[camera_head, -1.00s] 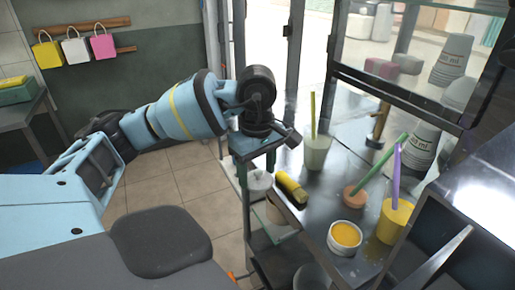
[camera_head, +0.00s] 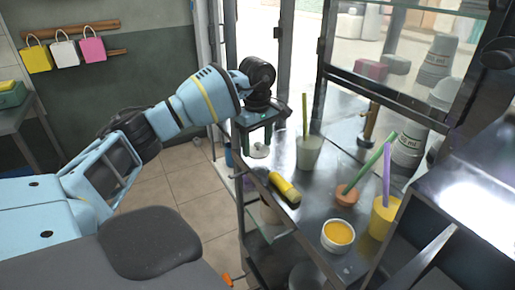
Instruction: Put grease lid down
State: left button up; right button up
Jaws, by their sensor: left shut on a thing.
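My left gripper (camera_head: 259,142) points down beside the far left edge of the metal counter (camera_head: 313,205). Its green fingers are shut on a small pale round lid with a knob (camera_head: 260,151), which hangs low between them. The lid is partly hidden, and I cannot tell whether it touches anything below. An open white tub with orange-yellow filling (camera_head: 338,236), which looks like the grease, stands uncovered near the counter's front. My right gripper is not in view.
On the counter lie a yellow cylinder (camera_head: 285,187), a pale green cup (camera_head: 308,153), an orange cup (camera_head: 347,195) and a yellow cup with a purple straw (camera_head: 383,217). A shelf frame (camera_head: 241,213) borders the counter's left side.

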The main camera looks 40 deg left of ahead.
aim_at(258, 149)
pick_arm(q)
jog(key=shift+w+a, duration=0.45)
jog(key=shift+w, duration=0.1)
jog(key=shift+w+a+f, duration=0.1)
jog(key=shift+w+a, duration=0.05)
jog(key=shift+w, duration=0.05)
notch_tip(258, 149, down, 3)
jog(key=shift+f, duration=0.45)
jog(key=o, duration=0.9)
jog(key=shift+o, duration=0.2)
